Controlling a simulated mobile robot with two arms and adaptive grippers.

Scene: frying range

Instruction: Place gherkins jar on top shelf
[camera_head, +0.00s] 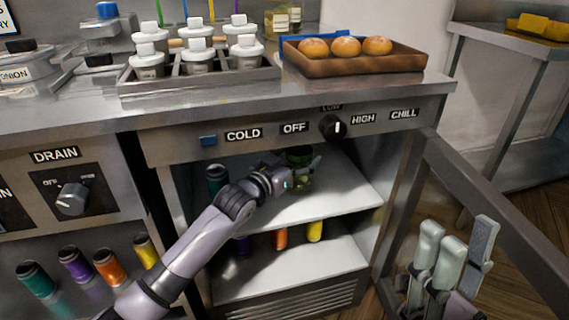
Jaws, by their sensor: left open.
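A greenish jar with a dark green lid (299,154), likely the gherkins jar, is on the upper shelf (335,192) inside the open cabinet. My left gripper (302,181) reaches into the cabinet and is open at the jar, with its fingers partly covering the jar's lower part. I cannot tell whether the fingers touch it. My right gripper (466,250) is at the lower right, in front of the open door, with its fingers pointing up and apart. It holds nothing that I see.
A dark teal container (216,178) stands at the shelf's left. Orange (280,238) and yellow (314,231) bottles stand on the lower shelf (300,275). The cabinet door (490,225) hangs open to the right. A bun tray (355,64) sits on the counter above.

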